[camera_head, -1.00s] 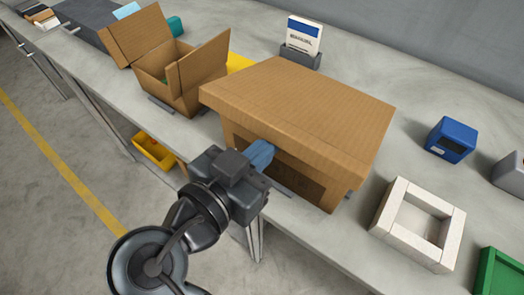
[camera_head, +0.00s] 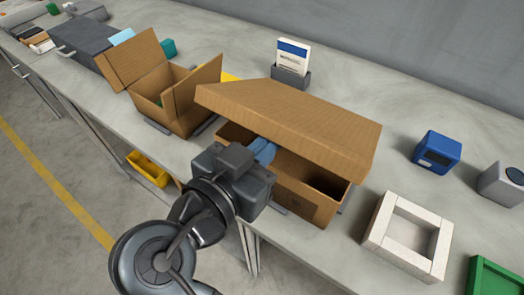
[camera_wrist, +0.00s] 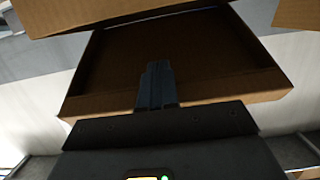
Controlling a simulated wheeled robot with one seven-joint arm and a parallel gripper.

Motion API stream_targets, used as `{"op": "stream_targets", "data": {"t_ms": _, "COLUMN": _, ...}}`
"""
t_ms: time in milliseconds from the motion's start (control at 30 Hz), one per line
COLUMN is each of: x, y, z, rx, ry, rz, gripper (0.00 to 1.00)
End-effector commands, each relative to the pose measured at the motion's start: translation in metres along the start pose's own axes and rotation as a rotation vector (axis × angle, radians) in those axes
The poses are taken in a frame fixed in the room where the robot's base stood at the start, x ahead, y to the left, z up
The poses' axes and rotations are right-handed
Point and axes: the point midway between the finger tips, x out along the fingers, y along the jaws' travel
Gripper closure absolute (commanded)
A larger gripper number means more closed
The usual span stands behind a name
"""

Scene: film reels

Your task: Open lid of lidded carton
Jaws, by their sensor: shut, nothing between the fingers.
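The lidded carton is a large brown cardboard box in the middle of the bench in the head view. Its lid (camera_head: 295,120) is tilted up at the front, and a dark gap shows between it and the carton body (camera_head: 305,198). My gripper (camera_head: 264,151) is shut with nothing between its fingers. Its blue fingertips are at the front of the carton, under the raised lid edge. In the wrist view the shut fingers (camera_wrist: 156,85) point toward brown cardboard. The far side of the carton is hidden by the lid.
An open-flapped carton (camera_head: 172,100) stands to the left. A white square frame (camera_head: 374,235), a blue box (camera_head: 437,152) and a green tray (camera_head: 484,280) lie to the right. A card holder (camera_head: 290,75) stands behind. A yellow bin (camera_head: 147,170) is below the bench's front edge.

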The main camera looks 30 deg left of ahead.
Motion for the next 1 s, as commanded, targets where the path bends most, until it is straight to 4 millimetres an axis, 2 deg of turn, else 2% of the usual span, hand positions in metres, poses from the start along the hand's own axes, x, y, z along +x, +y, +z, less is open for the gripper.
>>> {"op": "stream_targets", "data": {"t_ms": 200, "x": 0.006, "y": 0.000, "z": -0.018, "rx": 0.002, "ry": 0.002, "rz": 0.000, "gripper": 1.00}}
{"op": "stream_targets", "data": {"t_ms": 633, "x": 0.009, "y": 0.000, "z": -0.019, "rx": 0.001, "ry": 0.001, "rz": 0.000, "gripper": 1.00}}
{"op": "stream_targets", "data": {"t_ms": 1000, "x": 0.026, "y": 0.000, "z": -0.041, "rx": 0.002, "ry": 0.002, "rz": 0.001, "gripper": 1.00}}
